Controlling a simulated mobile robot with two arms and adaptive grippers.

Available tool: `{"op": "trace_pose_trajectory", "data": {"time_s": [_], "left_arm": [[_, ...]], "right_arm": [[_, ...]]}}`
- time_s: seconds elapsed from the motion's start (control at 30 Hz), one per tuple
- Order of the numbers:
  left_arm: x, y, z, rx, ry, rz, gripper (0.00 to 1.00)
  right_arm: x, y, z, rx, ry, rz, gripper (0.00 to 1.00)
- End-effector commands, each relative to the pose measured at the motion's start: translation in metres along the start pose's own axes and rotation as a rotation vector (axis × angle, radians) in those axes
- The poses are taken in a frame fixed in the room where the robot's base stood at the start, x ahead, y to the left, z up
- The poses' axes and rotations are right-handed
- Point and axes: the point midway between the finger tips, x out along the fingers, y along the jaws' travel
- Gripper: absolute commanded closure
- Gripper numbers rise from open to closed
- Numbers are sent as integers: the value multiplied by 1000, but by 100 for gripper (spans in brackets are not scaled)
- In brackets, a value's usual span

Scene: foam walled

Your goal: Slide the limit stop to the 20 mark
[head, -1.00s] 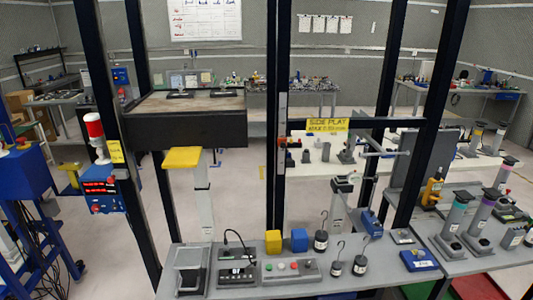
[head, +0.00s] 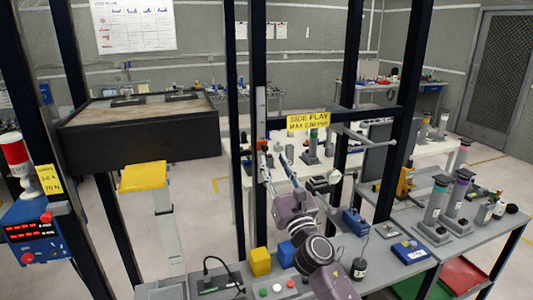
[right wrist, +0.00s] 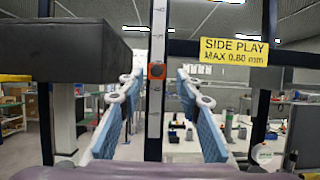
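The limit stop (right wrist: 156,71) is a small dark block with an orange-red face on the pale vertical scale (right wrist: 155,110). In the head view the scale (head: 261,110) runs up a dark post. The scale's numbers are too small to read, so I cannot tell which is the 20 mark. My right gripper (head: 274,158) is raised in front of the scale. In the right wrist view its blue-padded fingers (right wrist: 160,76) are open, one each side of the post. The stop appears between the fingertips with visible gaps; its depth relative to them is unclear. My left gripper is out of view.
A yellow SIDE PLAY sign (head: 308,121) hangs right of the scale on a dark crossbar. A heavy dark block (head: 140,135) lies to its left, above a yellow pad (head: 143,177). A grey bench below holds a yellow cube (head: 260,262) and a hook weight (head: 358,268).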

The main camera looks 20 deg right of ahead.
Motion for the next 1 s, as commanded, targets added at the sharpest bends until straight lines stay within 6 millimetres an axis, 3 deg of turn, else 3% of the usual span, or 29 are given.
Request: {"op": "trace_pose_trajectory", "data": {"time_s": [0.1,0.3,0.67,0.93,1.0], "left_arm": [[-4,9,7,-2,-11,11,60],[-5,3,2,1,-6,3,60],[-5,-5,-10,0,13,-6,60],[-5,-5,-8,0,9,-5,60],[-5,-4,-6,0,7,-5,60]], "right_arm": [[20,1,1,5,1,0,68],[39,1,-1,4,2,0,68],[44,1,-2,4,3,1,68],[43,1,-2,4,3,1,98],[43,1,-2,5,3,2,100]]}}
